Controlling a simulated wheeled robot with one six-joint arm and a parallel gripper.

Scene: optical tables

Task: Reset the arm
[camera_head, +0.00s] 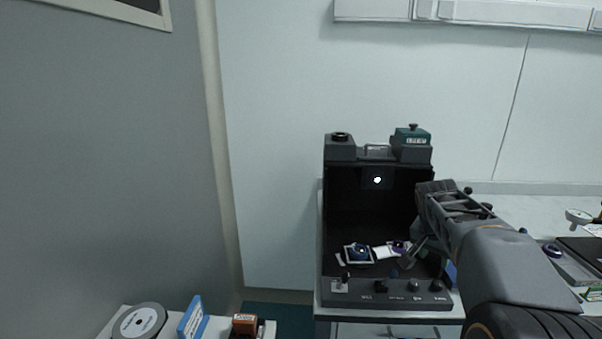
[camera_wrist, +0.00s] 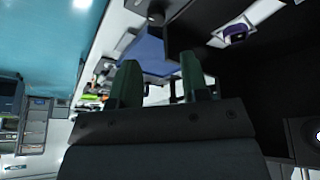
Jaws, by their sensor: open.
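My arm comes in from the lower right of the head view, and my gripper (camera_head: 412,252) is at the right side of a black box-shaped instrument (camera_head: 342,200) with an open front. In the wrist view my gripper (camera_wrist: 160,82) shows two green-tipped fingers standing apart, with nothing visible between them. In the head view the fingertips are partly hidden by the arm's own links and the dark interior.
Small optics on white squares (camera_head: 358,254) lie on the instrument's floor, above a row of knobs (camera_head: 414,286). A green-topped unit (camera_head: 412,137) sits on top. A bench (camera_head: 540,205) extends right. A white surface at lower left holds a disc (camera_head: 139,322) and a blue box (camera_head: 192,317).

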